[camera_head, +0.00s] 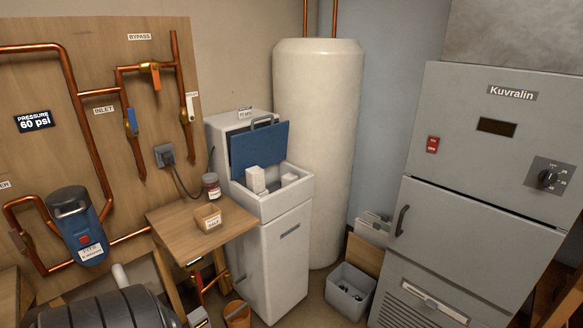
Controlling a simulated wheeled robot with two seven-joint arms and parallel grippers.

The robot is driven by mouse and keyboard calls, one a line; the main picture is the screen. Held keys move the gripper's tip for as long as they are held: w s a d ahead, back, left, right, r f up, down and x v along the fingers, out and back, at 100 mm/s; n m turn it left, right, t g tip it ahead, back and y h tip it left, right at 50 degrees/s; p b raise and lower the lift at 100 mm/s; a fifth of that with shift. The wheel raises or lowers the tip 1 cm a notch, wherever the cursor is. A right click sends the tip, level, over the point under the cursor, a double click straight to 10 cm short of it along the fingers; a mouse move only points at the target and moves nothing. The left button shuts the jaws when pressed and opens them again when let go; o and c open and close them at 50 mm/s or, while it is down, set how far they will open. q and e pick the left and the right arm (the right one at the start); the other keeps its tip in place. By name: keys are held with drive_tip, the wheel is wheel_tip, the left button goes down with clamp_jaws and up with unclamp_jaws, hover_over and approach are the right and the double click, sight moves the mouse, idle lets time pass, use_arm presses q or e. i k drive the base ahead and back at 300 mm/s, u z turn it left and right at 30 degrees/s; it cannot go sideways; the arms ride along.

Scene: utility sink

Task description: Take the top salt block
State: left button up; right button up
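A white salt block (255,178) shows in the open top of the white softener cabinet (278,250) in the middle of the head view. It stands higher than the other pale block (289,178) to its right. Whether more blocks lie under them is hidden by the cabinet's front wall. The cabinet's blue lid (258,147) is raised and leans back behind the blocks. Neither of my grippers is in view, and nothing is touching the blocks.
A small wooden table (190,240) left of the cabinet holds a labelled box (208,217) and a jar (211,185). A tall cream tank (320,130) stands behind.

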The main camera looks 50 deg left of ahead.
sight(255, 176)
drive_tip(key=i, duration=0.9)
drive_tip(key=u, duration=1.75)
